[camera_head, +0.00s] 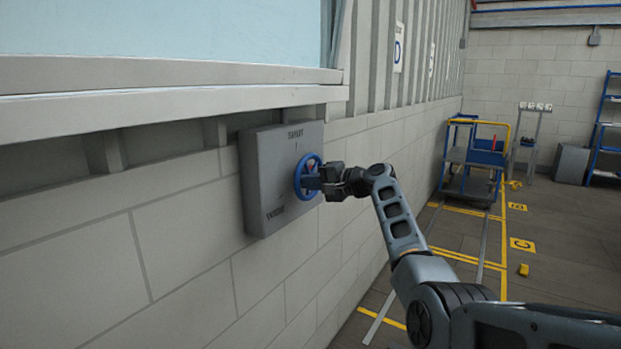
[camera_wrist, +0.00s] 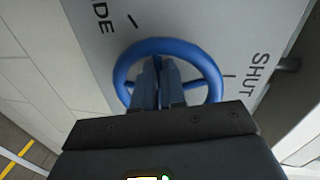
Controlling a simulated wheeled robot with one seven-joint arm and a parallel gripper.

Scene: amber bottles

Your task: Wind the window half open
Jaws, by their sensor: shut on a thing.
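A blue handwheel (camera_head: 306,178) is mounted on a grey wall box (camera_head: 268,196) below the window. The box reads "SHUT" at the top, with lettering at the bottom that is hard to read; in the wrist view it ends in "DE". My gripper (camera_head: 319,182) reaches the wheel from the right. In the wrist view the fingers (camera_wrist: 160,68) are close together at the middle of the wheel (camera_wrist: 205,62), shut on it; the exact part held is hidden. The window pane (camera_head: 170,27) is pale blue, above a white sill (camera_head: 170,88); how far it is open cannot be told.
The block wall (camera_head: 180,240) runs along the left. A blue cart (camera_head: 470,165) stands further back by yellow floor lines, with a blue shelf (camera_head: 603,125) at the far right. The floor (camera_head: 560,260) at the right is mostly clear.

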